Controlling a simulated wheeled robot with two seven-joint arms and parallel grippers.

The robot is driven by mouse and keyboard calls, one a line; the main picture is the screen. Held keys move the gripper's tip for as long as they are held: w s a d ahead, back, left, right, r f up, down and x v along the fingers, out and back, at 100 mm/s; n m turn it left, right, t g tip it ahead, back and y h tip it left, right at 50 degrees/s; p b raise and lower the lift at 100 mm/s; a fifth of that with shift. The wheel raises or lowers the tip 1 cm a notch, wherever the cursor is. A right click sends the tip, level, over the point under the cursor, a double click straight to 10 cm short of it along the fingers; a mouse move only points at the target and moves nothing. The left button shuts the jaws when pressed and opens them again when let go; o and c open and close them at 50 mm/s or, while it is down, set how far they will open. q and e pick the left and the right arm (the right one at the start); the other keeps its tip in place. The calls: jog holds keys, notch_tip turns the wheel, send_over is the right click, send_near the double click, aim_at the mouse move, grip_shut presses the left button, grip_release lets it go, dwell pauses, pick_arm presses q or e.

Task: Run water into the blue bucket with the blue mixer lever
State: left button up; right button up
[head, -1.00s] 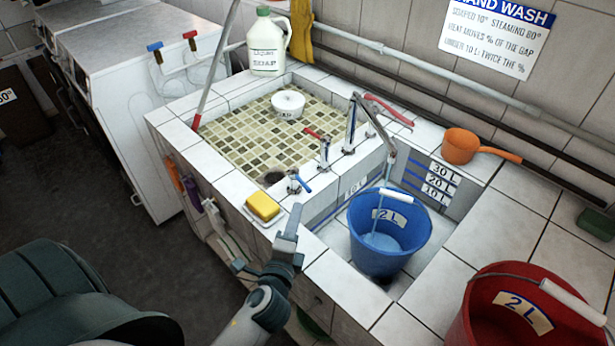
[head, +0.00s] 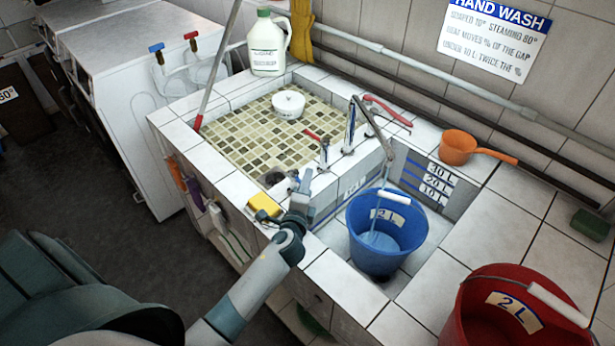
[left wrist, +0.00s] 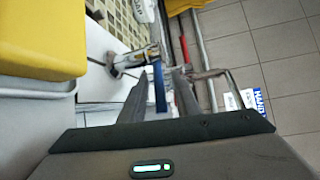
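The blue bucket (head: 372,262), labelled 2 L, stands upright in the lower basin under the metal spout (head: 372,122). A thin stream of water (head: 386,176) falls from the spout into it, and pale water shows inside. My left gripper (head: 303,190) is at the blue mixer lever, hiding most of it in the head view. In the left wrist view, the blue lever (left wrist: 160,87) lies between the two fingers of the left gripper (left wrist: 161,85), which stand apart with slim gaps beside it. The red mixer lever (head: 310,134) is farther back. My right gripper is out of view.
A yellow sponge (head: 264,205) lies on the ledge close beside my left gripper. A red bucket (head: 475,320) stands front right. An orange dipper (head: 458,148) lies on the right ledge. A white jug (head: 268,55) stands behind the tiled basin.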

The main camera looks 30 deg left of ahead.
pick_arm(q)
jog(key=shift+x, duration=0.95)
grip_shut()
